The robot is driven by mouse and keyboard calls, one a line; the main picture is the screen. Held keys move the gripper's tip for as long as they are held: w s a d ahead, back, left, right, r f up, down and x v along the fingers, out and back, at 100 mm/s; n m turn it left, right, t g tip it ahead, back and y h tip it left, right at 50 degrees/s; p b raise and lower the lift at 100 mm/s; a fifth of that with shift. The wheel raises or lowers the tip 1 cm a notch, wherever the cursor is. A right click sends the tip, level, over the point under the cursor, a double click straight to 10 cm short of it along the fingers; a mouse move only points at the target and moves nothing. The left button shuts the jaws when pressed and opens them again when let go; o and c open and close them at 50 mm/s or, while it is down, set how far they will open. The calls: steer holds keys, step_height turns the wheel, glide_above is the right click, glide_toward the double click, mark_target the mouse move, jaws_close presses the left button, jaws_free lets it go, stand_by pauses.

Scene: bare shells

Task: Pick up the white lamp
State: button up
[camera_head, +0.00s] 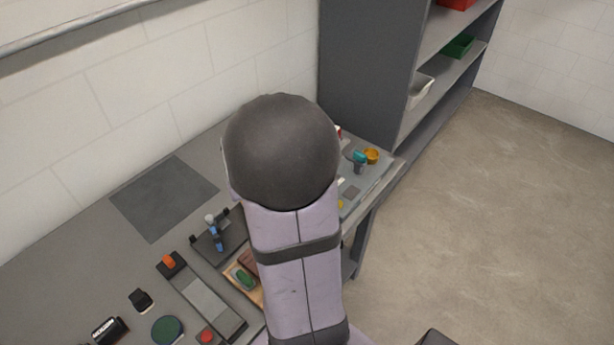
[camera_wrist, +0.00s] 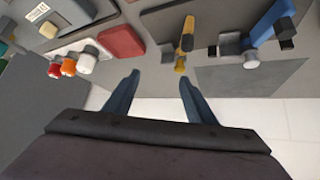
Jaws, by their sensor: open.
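In the wrist view, the white lamp (camera_wrist: 87,62) is at the left, at the end of a small row beside an orange-red lamp (camera_wrist: 68,66). My gripper (camera_wrist: 160,82) is open and empty, with its two blue-grey fingers apart. The white lamp is to the left of the left finger, not between the fingers. In the head view my arm covers the middle of the bench, so the gripper is hidden there and I cannot make out the white lamp surely.
A red block (camera_wrist: 121,43) is near the lamps. A yellow-handled piece (camera_wrist: 186,42) stands just ahead of the right finger, and a blue lever (camera_wrist: 275,25) is further right. A dark grey shelf (camera_head: 365,60) stands beyond the bench. A flat grey panel (camera_head: 164,197) on the bench is bare.

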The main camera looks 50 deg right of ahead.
steer(key=d+f+b, duration=0.1)
steer(key=d, duration=0.1)
steer(key=d+f+m+t+h+b, duration=0.1)
steer(key=d, duration=0.2)
steer(key=d+f+h+b, duration=0.1)
steer(key=d+b, duration=0.1)
steer(key=d, duration=0.1)
steer(key=shift+s+d+f+m, duration=0.25)
steer(key=shift+s+f+m, duration=0.05)
steer(key=shift+s, duration=0.1)
steer(key=s+d+h+b, duration=0.1)
steer(key=d, duration=0.1)
steer(key=s+d+m+t+h+b, duration=0.1)
steer(key=d, duration=0.2)
steer(key=d+h+b, duration=0.1)
steer(key=d+b, duration=0.1)
steer(key=d, duration=0.1)
steer(key=shift+s+f+m+t, duration=0.2)
steer(key=shift+s+m+t, duration=0.1)
steer(key=shift+s, duration=0.1)
steer(key=shift+s+d+r, duration=0.15)
steer(key=shift+d, duration=0.2)
steer(key=shift+p+x, duration=0.95)
steer(key=shift+x, duration=2.65)
steer(key=c, duration=1.1)
